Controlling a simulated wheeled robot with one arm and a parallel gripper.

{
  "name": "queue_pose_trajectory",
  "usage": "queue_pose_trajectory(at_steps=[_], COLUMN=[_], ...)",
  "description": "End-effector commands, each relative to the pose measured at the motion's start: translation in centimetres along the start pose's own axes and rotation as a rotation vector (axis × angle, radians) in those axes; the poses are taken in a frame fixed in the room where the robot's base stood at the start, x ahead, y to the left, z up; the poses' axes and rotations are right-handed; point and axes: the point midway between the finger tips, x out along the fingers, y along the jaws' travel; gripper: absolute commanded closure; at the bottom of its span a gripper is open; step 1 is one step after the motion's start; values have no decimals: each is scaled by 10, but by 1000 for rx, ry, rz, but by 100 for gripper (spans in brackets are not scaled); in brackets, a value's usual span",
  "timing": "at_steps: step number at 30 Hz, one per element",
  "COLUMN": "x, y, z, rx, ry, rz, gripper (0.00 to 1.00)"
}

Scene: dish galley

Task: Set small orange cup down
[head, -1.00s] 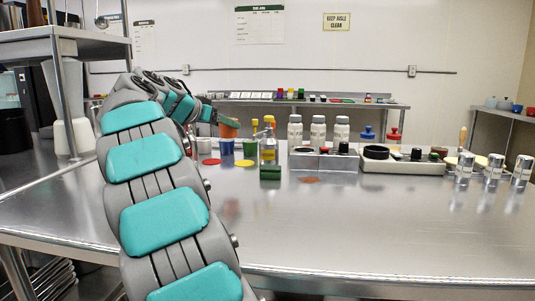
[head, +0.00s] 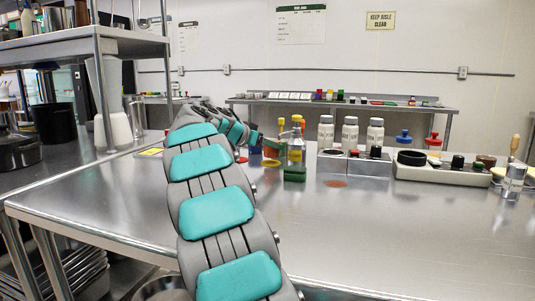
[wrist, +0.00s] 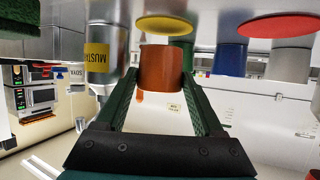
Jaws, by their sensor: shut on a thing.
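My gripper (wrist: 160,100) is shut on the small orange cup (wrist: 160,68), with a green finger on each side of it. The wrist view is upside down, with the steel table at its top. The cup is close to a yellow disc (wrist: 165,25) on the table; I cannot tell whether it touches the disc. In the head view the orange cup (head: 270,152) shows small at the end of my arm, low among the things there, partly hidden.
A blue cup (wrist: 230,58) and a red disc (wrist: 280,25) are beside it. A mustard bottle (wrist: 105,50) stands close on the other side. A green block (head: 295,174) sits in front of the bottle. The near part of the steel table (head: 360,235) is clear.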

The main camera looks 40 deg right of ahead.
Motion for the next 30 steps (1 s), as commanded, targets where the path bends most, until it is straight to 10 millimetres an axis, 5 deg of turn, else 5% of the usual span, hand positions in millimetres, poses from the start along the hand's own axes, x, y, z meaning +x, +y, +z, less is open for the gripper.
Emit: queue_pose_trajectory(at_steps=[16, 17, 20, 30], x=[15, 15, 15, 13], y=[-4, -4, -4, -4], z=[17, 17, 16, 13], rx=[1, 1, 0, -1], ry=[1, 0, 0, 0], rz=[3, 2, 3, 3], gripper=[89, 30, 18, 18])
